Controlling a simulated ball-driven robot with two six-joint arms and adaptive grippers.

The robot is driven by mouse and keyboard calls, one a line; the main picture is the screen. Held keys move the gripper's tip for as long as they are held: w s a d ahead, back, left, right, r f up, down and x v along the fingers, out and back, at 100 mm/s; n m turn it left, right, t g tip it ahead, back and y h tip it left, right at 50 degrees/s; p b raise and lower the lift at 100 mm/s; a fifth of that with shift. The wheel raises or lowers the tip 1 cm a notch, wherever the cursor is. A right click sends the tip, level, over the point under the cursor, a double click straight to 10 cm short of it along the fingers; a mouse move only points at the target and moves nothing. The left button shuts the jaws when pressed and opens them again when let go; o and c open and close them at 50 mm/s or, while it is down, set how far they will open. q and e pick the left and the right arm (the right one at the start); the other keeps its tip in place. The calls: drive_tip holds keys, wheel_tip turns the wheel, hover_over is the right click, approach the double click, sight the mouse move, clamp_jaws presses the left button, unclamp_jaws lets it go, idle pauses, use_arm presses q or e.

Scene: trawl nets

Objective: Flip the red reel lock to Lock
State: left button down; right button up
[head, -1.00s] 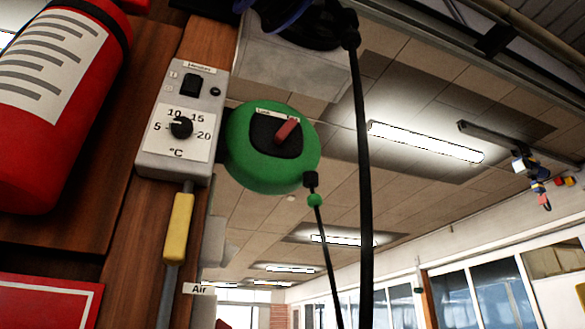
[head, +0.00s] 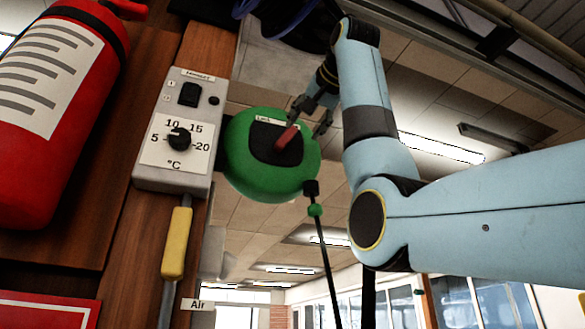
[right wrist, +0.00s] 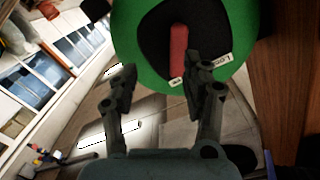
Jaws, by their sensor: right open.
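The round green reel (head: 240,170) hangs beside the wooden post, with a dark face that carries the red reel lock lever (head: 287,138). The lever tilts up and right, away from the left label on the reel's top edge. In the right wrist view the lever (right wrist: 178,48) points at a small label, while the "Lock" label (right wrist: 220,60) sits to the right of it. My right gripper (head: 309,117) is open at the reel's upper right edge. In the right wrist view its fingers (right wrist: 162,72) are apart; one is close to the lever's tip, contact unclear. My left gripper is out of view.
A grey thermostat box (head: 146,177) with a dial and switch is left of the reel. A red fire extinguisher (head: 75,110) stands further left. A yellow-handled tool (head: 176,243) hangs below the box. A dark cord (head: 327,265) hangs from the reel.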

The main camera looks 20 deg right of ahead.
approach(292, 130)
drive_tip(key=s, duration=0.1)
drive_tip(key=shift+t, duration=0.3)
drive_tip(key=w+p, duration=0.5)
drive_tip(key=w, duration=0.4)
drive_tip(key=shift+w+a+f+p, duration=0.1)
drive_tip(key=shift+w+p, duration=0.2)
drive_tip(key=shift+w, duration=0.05)
drive_tip(key=shift+w+f, duration=0.15)
drive_tip(key=shift+w, duration=0.4)
clamp_jaws()
